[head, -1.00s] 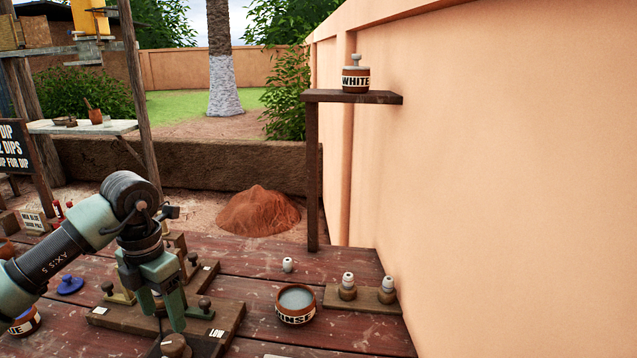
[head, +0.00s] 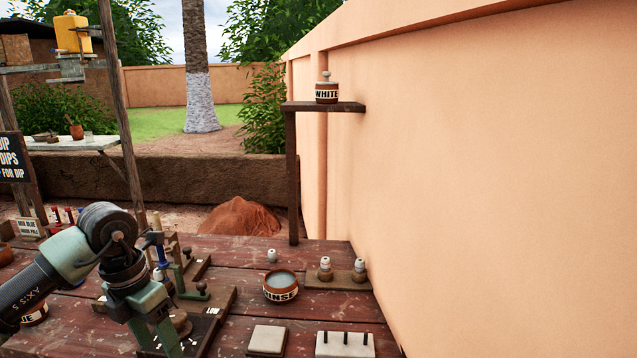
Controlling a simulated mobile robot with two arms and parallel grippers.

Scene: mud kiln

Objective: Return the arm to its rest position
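My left gripper (head: 157,335) comes in from the left and hangs fingers-down over the left part of the plank table, at the picture's lower edge. Its two green fingers stand apart, and I see nothing held between them. The fingertips are at or below the lower edge. Its arm hides part of the wooden fixture with dark knobs (head: 222,297) behind it. My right gripper is not in view.
A rinse bowl (head: 281,288) stands right of the gripper. Two white-topped stoppers sit on a wooden board (head: 340,283). A pale tile (head: 267,340) and a pegged block (head: 345,346) lie in front. A white-labelled jar (head: 326,92) stands on a shelf (head: 300,106) by the wall (head: 480,170).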

